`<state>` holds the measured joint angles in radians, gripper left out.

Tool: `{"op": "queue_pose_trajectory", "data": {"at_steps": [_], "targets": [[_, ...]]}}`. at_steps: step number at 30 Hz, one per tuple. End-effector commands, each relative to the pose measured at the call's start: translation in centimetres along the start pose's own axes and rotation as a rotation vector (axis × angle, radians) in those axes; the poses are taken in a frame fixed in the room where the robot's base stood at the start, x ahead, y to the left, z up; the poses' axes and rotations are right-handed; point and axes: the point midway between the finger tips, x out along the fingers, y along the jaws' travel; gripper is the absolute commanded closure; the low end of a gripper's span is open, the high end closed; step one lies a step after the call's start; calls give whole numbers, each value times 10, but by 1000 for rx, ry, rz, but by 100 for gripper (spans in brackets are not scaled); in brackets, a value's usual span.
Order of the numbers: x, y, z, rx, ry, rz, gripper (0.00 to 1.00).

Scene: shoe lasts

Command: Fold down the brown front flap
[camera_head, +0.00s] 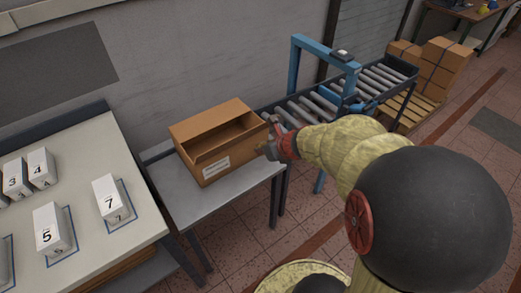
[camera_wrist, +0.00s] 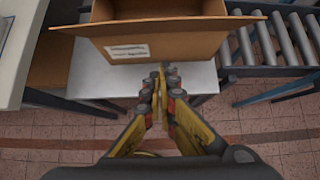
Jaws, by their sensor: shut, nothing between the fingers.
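An open brown cardboard box (camera_head: 205,171) sits on a small grey table, with a white label on its front wall. Its inside shows dark in the head view. In the wrist view the box front (camera_wrist: 180,46) lies at the top, label facing me. The brown front flap (camera_wrist: 100,28) shows there as a thin strip along the upper front edge, wider than the wall and seen nearly edge-on; its exact tilt is unclear. My gripper (camera_wrist: 161,78) is shut and empty, in front of the box below the label. In the head view my gripper (camera_head: 268,149) is by the box's right front corner.
The grey table (camera_head: 240,178) has bare room before the box. A roller conveyor (camera_head: 305,105) with a blue frame stands to the right. A pale table (camera_head: 95,150) with numbered white blocks is at left. A grey wall stands behind.

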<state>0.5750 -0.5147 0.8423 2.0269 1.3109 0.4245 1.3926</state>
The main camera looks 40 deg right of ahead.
Motion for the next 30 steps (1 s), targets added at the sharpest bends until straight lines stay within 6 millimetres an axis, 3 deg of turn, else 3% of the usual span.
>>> {"op": "queue_pose_trajectory", "data": {"at_steps": [1,10,12,18,30], "targets": [[15,1,-4,-2,2,3,100],[73,1,-4,-3,2,2,100],[71,1,12,-7,0,2,100],[75,1,32,-4,1,2,100],[77,1,38,-3,1,1,100]]}}
